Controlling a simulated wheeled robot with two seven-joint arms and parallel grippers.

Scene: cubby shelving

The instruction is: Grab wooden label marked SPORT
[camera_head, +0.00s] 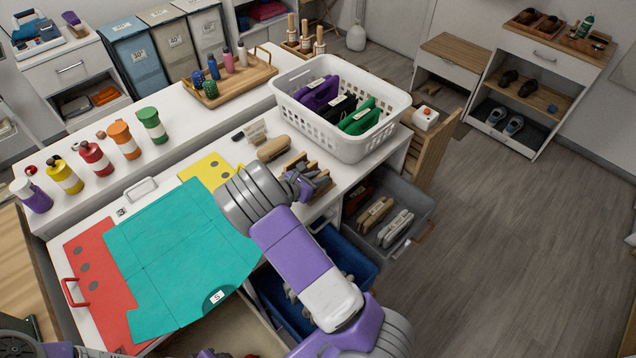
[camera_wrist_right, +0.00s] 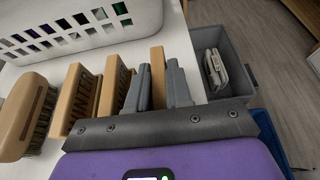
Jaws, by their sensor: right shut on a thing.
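My right gripper (camera_head: 303,186) is at a small group of wooden label blocks (camera_head: 293,162) on the white counter, in front of the white basket. In the right wrist view the grey fingers of the right gripper (camera_wrist_right: 160,88) stand on either side of one upright wooden label (camera_wrist_right: 157,70) and are shut on it. Two more wooden labels (camera_wrist_right: 77,98) (camera_wrist_right: 112,84) stand to its left, with dark marks on their sides. I cannot read the word SPORT on any of them. My left gripper does not show.
A white basket (camera_head: 365,145) with coloured cases stands just behind. A wooden brush (camera_wrist_right: 28,115) lies left of the labels. A grey drawer (camera_head: 425,207) and a blue drawer (camera_head: 355,262) stand open below the counter edge. A teal folded cloth (camera_head: 175,255) covers the near counter.

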